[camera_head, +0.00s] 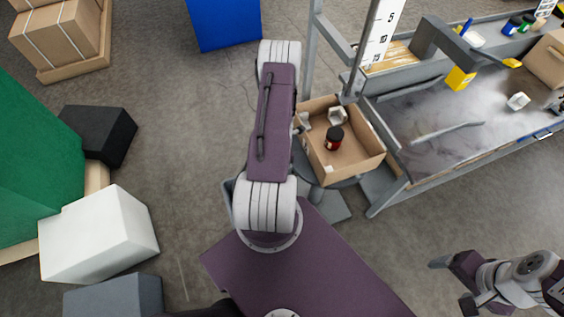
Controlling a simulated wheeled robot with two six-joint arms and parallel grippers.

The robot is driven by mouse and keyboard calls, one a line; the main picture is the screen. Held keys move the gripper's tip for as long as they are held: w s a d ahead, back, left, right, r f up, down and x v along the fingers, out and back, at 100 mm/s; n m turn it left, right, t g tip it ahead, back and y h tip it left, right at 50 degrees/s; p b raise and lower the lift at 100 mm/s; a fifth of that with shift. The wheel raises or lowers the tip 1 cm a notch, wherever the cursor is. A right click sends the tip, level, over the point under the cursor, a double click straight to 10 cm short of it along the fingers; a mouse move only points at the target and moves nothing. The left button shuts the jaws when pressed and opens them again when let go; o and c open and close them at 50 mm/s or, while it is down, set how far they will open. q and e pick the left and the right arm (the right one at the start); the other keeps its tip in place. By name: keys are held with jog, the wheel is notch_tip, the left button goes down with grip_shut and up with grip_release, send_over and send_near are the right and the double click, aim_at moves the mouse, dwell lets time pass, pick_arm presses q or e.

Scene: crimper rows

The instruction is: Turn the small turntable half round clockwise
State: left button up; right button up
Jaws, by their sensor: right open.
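A small round dark plate (346,183), which looks like the turntable, shows only as a rim under an open cardboard box (365,167). The box covers most of it. In the box are a dark jar with a red band (334,138) and a pale fitting (338,115); another pale piece (303,122) is at its left edge, partly behind my left arm. My right gripper (453,284) is at the lower right, open and empty, well apart from the box and plate. My left arm crosses the middle, and its gripper does not show.
A grey workbench (440,112) with a yellow block (460,79) and small bottles stands at the upper right. A post with a number scale (377,40) rises beside the box. A white block (98,235) and a black block (98,135) stand at left. Floor between is clear.

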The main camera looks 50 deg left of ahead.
notch_tip(320, 180, up, 9)
jog(key=p, duration=0.8)
jog(key=shift+p, duration=0.35)
